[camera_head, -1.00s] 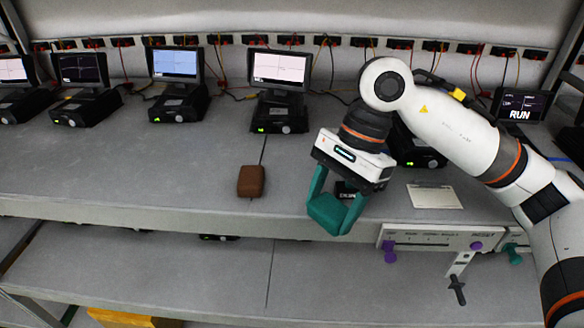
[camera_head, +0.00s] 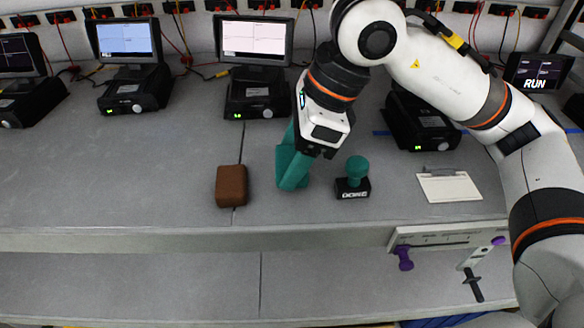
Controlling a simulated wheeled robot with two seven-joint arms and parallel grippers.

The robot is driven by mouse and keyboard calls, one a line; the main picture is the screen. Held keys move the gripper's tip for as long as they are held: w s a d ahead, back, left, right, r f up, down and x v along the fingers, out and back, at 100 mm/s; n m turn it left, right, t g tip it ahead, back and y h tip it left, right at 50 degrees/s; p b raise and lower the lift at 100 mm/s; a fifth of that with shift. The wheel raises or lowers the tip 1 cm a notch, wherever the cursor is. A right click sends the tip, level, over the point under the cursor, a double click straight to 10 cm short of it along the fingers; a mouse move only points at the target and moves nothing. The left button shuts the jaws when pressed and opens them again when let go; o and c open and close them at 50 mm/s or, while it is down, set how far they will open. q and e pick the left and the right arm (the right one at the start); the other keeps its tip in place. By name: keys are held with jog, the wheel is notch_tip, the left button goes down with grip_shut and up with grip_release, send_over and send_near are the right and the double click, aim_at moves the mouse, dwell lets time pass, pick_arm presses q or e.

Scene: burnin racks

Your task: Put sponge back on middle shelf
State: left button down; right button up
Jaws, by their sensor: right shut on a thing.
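My right gripper (camera_head: 294,160) hangs over the bench-height shelf (camera_head: 120,185). I cannot tell whether the block touches the shelf. A brown rounded block (camera_head: 231,185) lies on this shelf, just left of the gripper. A lower shelf (camera_head: 130,285) shows below the front edge. My left gripper is not in view.
A stamp (camera_head: 354,180) with a teal knob stands right of the gripper, and a pale card (camera_head: 449,186) lies further right. Monitors on black units (camera_head: 258,95) line the back. A panel with a purple handle (camera_head: 404,258) hangs below the front edge. The shelf's left front is clear.

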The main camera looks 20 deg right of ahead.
jog(key=shift+f, duration=1.85)
jog(key=shift+f, duration=0.1)
jog(key=shift+f, duration=0.1)
jog(key=o, duration=0.9)
jog(key=shift+d+r, duration=0.1)
jog(key=shift+r, duration=0.5)
jog(key=v, duration=1.1)
jog(key=shift+r+b, duration=0.15)
jog(key=shift+b, duration=0.2)
